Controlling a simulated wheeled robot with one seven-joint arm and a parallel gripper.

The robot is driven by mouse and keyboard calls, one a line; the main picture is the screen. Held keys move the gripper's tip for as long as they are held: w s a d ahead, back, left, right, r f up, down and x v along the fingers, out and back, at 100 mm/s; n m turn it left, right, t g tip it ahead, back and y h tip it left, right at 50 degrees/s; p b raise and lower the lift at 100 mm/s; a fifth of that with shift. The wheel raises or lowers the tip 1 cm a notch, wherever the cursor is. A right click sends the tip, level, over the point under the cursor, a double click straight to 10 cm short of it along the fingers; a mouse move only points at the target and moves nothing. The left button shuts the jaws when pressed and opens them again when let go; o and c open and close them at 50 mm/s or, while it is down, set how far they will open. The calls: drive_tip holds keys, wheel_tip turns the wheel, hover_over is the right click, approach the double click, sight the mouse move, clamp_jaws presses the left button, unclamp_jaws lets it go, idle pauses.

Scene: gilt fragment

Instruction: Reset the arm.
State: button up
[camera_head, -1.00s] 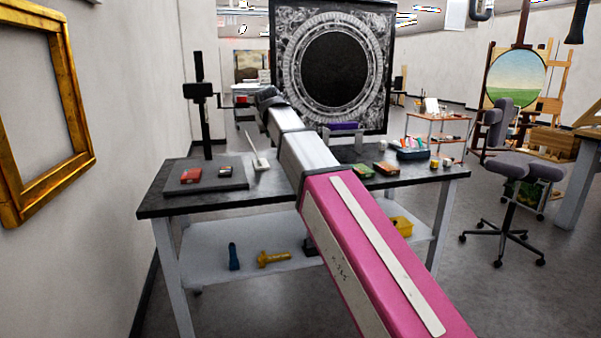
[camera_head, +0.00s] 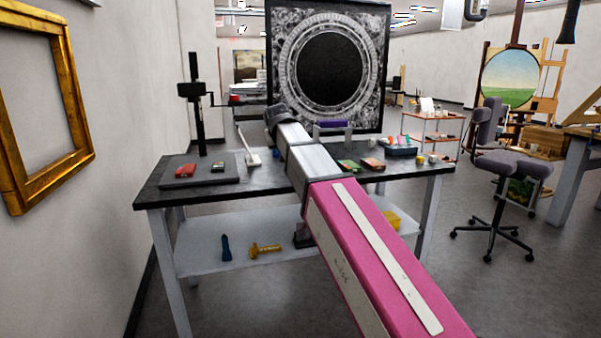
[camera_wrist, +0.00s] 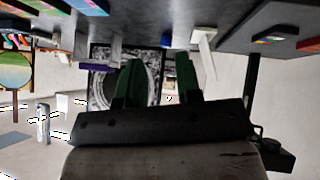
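My arm reaches forward from the lower right of the head view, over the dark-topped workbench (camera_head: 290,181). Its dark end (camera_head: 279,112) points away toward the ornate black-and-silver framed panel, and the fingertips are hidden there. In the wrist view, which looks upside down, my gripper (camera_wrist: 157,77) shows two green fingers standing apart with a clear gap. Nothing is held between them. The framed panel shows in the background behind the gap.
On the bench lie a dark board (camera_head: 200,183) with a red item (camera_head: 185,170), a white tool (camera_head: 249,150), a green item (camera_head: 349,166) and a black stand (camera_head: 197,115). A gilt frame (camera_head: 78,110) hangs on the left wall. An office chair (camera_head: 502,170) stands right, with open floor around it.

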drive_tip(key=s+d+f+m+g, duration=0.1)
drive_tip(key=s+d+f, duration=0.3)
drive_tip(key=f, duration=0.5)
drive_tip(key=s+d+f+g, duration=0.2)
drive_tip(key=d+f, duration=0.4)
drive_tip(key=f, duration=0.3)
drive_tip(key=s+d+f+m+g, duration=0.1)
drive_tip(key=s+d+f, duration=0.1)
drive_tip(key=d+f, duration=0.5)
drive_tip(key=s+d+f+m+g, duration=0.1)
drive_tip(key=s+d+f, duration=0.3)
drive_tip(key=s+f, duration=0.4)
drive_tip(key=s+d+f+m+g, duration=0.1)
drive_tip(key=s+d+f+g, duration=0.2)
drive_tip(key=s+f, duration=0.6)
wheel_tip(320, 180, down, 3)
drive_tip(key=shift+s+d+f+g, duration=0.2)
drive_tip(key=shift+d+g, duration=0.1)
drive_tip(key=shift+d, duration=0.75)
